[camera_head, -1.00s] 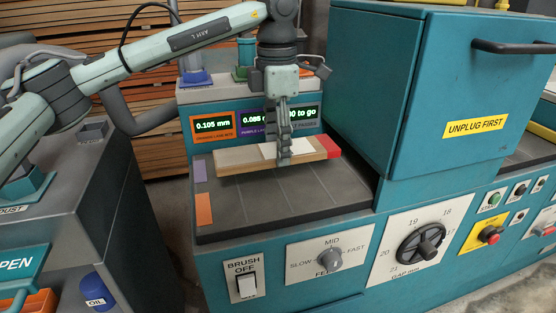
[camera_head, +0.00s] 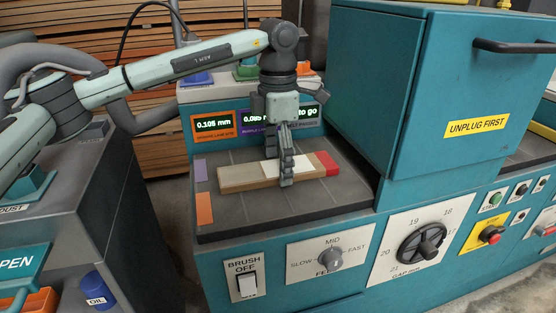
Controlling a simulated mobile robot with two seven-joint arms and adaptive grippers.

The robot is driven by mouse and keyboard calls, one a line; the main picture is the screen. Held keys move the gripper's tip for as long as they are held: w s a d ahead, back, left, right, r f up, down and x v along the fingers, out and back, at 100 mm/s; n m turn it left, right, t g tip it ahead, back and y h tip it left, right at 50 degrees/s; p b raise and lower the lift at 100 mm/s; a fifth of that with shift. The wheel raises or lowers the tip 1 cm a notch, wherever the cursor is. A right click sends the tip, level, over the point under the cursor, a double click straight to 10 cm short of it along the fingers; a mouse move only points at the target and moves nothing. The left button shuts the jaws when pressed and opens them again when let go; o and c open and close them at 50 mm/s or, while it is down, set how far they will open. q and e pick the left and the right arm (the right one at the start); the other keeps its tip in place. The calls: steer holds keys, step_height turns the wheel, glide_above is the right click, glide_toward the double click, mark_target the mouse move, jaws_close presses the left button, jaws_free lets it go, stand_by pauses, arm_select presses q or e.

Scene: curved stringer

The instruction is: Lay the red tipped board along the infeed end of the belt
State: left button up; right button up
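The red tipped board (camera_head: 245,178) is a light wooden board with a white label on top and a red right end. It lies crosswise over the dark belt (camera_head: 225,218), or very close above it; I cannot tell if it touches all along. My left gripper (camera_head: 286,178) points down at the board's middle right, with its fingers around the board beside the label. The fingers look closed on it, hiding a small part of it. My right gripper is not in view.
Purple and orange marks (camera_head: 204,208) line the belt's left edge. A teal machine housing (camera_head: 430,90) stands close on the right. Displays (camera_head: 213,125) stand behind the belt. A control panel with a feed knob (camera_head: 329,258) is in front. The belt's front part is clear.

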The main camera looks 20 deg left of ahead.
mark_target(278, 166)
arm_select(q)
step_height(278, 166, up, 12)
steer(key=shift+r, duration=0.15)
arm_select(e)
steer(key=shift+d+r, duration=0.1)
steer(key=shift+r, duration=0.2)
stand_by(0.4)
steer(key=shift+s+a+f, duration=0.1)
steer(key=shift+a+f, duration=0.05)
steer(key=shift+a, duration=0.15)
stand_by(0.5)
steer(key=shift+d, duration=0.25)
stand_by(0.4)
